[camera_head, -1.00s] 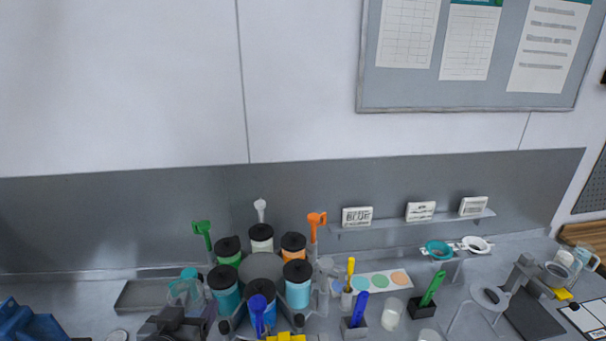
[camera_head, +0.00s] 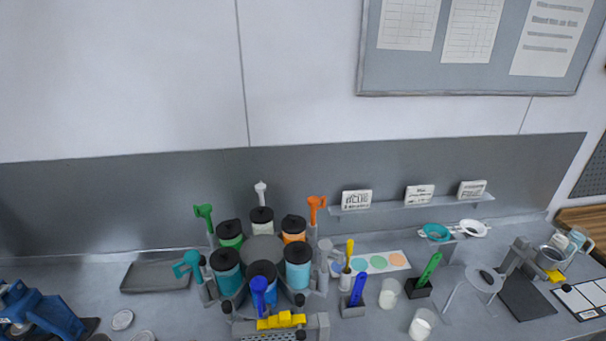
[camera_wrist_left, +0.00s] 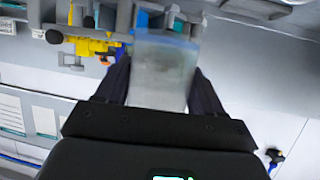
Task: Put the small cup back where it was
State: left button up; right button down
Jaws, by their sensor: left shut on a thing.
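The small cup (camera_wrist_left: 160,68), translucent grey with a bluish band at its far end, shows in the left wrist view. My left gripper (camera_wrist_left: 162,90) is shut on it, with one dark finger on each side. Neither this gripper nor its cup shows in the head view now. My right gripper is in no view. In the head view, two other clear cups stand on the bench right of the blue-handled tool: one farther back (camera_head: 389,294) and one nearer the front edge (camera_head: 422,324).
A carousel of lidded jars (camera_head: 262,255) with coloured handles around it fills the middle of the bench. A flat grey tray (camera_head: 156,275) lies to its left. A blue device (camera_head: 40,312) stands at the lower left. A label shelf (camera_head: 410,203) is on the back wall.

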pick_arm(q)
jog(key=f, duration=0.1)
jog(key=s+f, duration=0.2)
jog(key=f, duration=0.1)
jog(key=shift+s+f, duration=0.1)
jog(key=shift+s, duration=0.15)
jog(key=shift+w+a+r, duration=0.15)
jog(key=shift+w+r, duration=0.35)
jog(key=shift+r, duration=0.05)
jog(key=shift+w+a+r, duration=0.15)
jog(key=shift+w+r, duration=0.3)
jog(key=shift+r, duration=0.05)
jog(key=shift+w+r, duration=0.2)
jog(key=shift+r, duration=0.35)
